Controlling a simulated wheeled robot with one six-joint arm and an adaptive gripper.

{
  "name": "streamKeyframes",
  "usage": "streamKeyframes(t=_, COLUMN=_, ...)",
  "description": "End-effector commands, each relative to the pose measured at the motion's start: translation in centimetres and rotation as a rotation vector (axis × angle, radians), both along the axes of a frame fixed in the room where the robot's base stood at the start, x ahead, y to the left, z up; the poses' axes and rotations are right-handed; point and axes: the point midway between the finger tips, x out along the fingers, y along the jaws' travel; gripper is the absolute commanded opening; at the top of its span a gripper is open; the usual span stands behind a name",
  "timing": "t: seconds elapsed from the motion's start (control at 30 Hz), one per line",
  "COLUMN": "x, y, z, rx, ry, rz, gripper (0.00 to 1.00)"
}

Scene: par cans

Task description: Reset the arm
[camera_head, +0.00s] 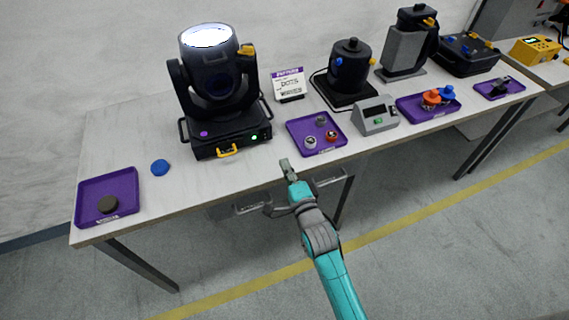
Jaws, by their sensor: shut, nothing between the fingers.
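My gripper (287,169) is at the end of my teal and grey arm, which reaches up from the bottom of the head view. It is shut and empty. Its tip shows at the front edge of the long white table (245,177), below and left of the middle purple tray (293,133). I cannot tell how far the tip is from the table edge.
A black moving-head light (222,95) stands on the table. A left purple tray (95,188) holds a dark disc; a blue disc (160,167) lies nearby. A grey meter box (376,116), a black can (350,70) and more trays stand rightward.

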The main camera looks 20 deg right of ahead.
Motion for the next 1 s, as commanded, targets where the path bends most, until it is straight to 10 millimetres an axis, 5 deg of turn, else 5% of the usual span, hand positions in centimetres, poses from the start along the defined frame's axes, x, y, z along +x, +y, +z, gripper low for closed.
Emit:
streamKeyframes(t=0.53, x=-1.2, y=0.0, z=-0.7, rx=-0.032, ry=0.010, rz=-0.001, gripper=0.00)
streamKeyframes(t=0.67, x=-4.7, y=0.1, z=-2.3, rx=-0.132, ry=0.037, rz=-0.005, gripper=0.00)
streamKeyframes(t=1.0, x=-17.4, y=0.5, z=-5.5, rx=-0.521, ry=0.123, rz=0.002, gripper=0.00)
